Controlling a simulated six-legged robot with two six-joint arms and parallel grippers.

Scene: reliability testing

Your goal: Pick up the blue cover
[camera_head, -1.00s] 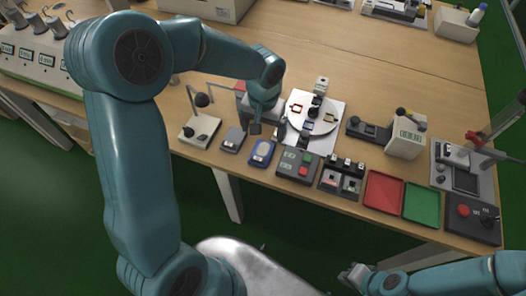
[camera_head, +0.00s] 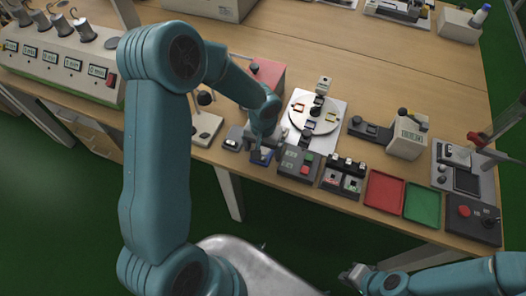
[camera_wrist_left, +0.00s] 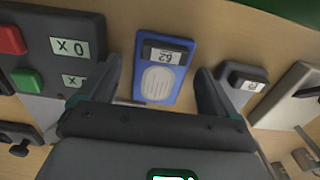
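A blue cover (camera_head: 259,158), a flat blue piece, lies near the table's front edge, mostly hidden under my left gripper (camera_head: 263,146). In the left wrist view the blue cover (camera_wrist_left: 186,50) shows a pale ribbed oval and a dark block with a numbered label. My left gripper (camera_wrist_left: 158,72) is open there, with one finger on each side of the cover and nothing held. I cannot tell whether the fingers touch it. My right gripper (camera_head: 353,275) is low at the front, off the table; its opening is too small to tell.
A grey block (camera_head: 234,138) stands left of the cover, and a button box (camera_head: 296,163) with red and green buttons stands right. Red (camera_head: 384,192) and green (camera_head: 422,203) trays lie further right. A white plate with a disc (camera_head: 322,118) is behind.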

